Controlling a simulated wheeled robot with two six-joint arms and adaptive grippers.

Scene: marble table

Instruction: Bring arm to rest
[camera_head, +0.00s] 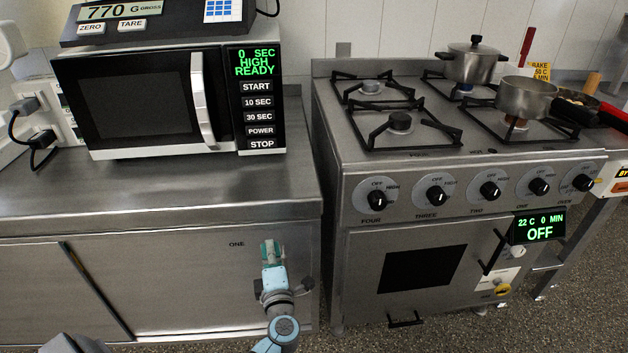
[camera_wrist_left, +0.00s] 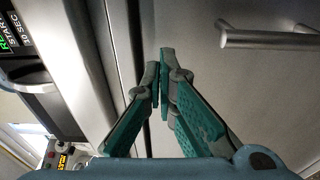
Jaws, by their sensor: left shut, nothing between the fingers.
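My left gripper (camera_head: 271,249) has green finger pads and shows at the lower middle of the head view. It is in front of the steel cabinet (camera_head: 180,283), below the countertop edge. In the left wrist view its fingertips (camera_wrist_left: 165,65) are together with nothing between them. The grey arm links behind it are mine. My right gripper does not show in either view.
A microwave (camera_head: 145,103) with a scale (camera_head: 165,20) on top stands on the steel counter (camera_head: 165,184). To the right is a stove (camera_head: 375,185) with pots (camera_head: 472,64) on it. A cabinet handle (camera_wrist_left: 270,38) shows in the wrist view. Speckled floor (camera_head: 450,320) is open in front of the stove.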

